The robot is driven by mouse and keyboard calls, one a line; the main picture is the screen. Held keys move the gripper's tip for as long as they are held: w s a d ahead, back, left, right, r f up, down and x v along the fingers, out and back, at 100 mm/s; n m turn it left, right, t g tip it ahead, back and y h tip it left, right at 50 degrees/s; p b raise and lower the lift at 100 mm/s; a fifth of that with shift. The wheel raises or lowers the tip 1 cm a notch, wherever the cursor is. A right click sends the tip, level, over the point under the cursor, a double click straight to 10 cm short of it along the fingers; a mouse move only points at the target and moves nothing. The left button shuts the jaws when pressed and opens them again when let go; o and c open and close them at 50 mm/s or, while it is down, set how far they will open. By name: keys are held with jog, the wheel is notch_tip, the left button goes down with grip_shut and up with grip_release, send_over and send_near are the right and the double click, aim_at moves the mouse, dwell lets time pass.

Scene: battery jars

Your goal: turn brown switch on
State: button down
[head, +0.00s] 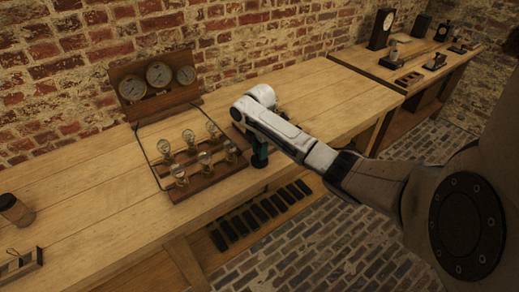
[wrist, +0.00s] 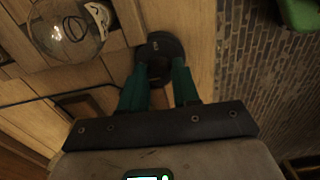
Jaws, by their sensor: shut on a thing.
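My gripper (head: 260,160) points down at the front edge of the wooden bench, right of the bulb board. In the wrist view its two green fingers (wrist: 160,88) are on either side of a dark round switch (wrist: 160,45) and shut on its middle part. The switch's round base lies on the bench top. Its colour looks very dark brown or black, and its lever is mostly hidden between the fingers. In the head view the switch is hidden by my gripper and arm. The bulb board (head: 210,185) carries several glass bulbs; one bulb (wrist: 68,28) is close left of the switch.
A gauge panel (head: 157,78) with three dials stands behind the bulb board. A dark cable (head: 148,160) runs from it along the board. Several dark blocks (head: 262,212) lie on the shelf below. A brown jar (head: 15,210) stands at the left. The bench between them is clear.

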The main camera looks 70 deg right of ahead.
jog(key=m+p, duration=0.2)
jog(key=m, duration=0.1)
jog(key=shift+a+r+p, duration=0.1)
jog(key=shift+r+p, duration=0.05)
jog(key=shift+p, duration=0.25)
jog(key=m+p, duration=0.2)
jog(key=m, duration=0.3)
jog(key=shift+m+p, duration=0.4)
jog(key=m+p, duration=0.1)
jog(key=m, duration=0.3)
jog(key=shift+m, duration=0.3)
jog(key=shift+m+p, duration=0.45)
jog(key=shift+m, duration=1.55)
jog(key=c, duration=0.8)
grip_release()
notch_tip(320, 180, up, 10)
jog(key=shift+r+b, duration=0.25)
jog(key=shift+b, duration=0.1)
